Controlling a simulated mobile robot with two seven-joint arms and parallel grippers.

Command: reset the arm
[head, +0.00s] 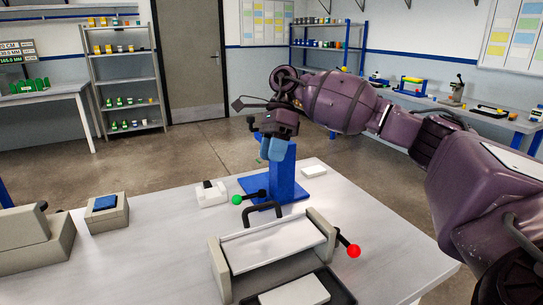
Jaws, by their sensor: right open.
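My right arm comes in from the right side of the head view and reaches over the table. Its dark purple gripper (271,148) has blue fingertips pointing down, and it is open with nothing seen between the fingers. It hangs in front of the upper part of a blue stand (287,178) and hides some of it; I cannot tell whether they touch. My left gripper is not in view.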

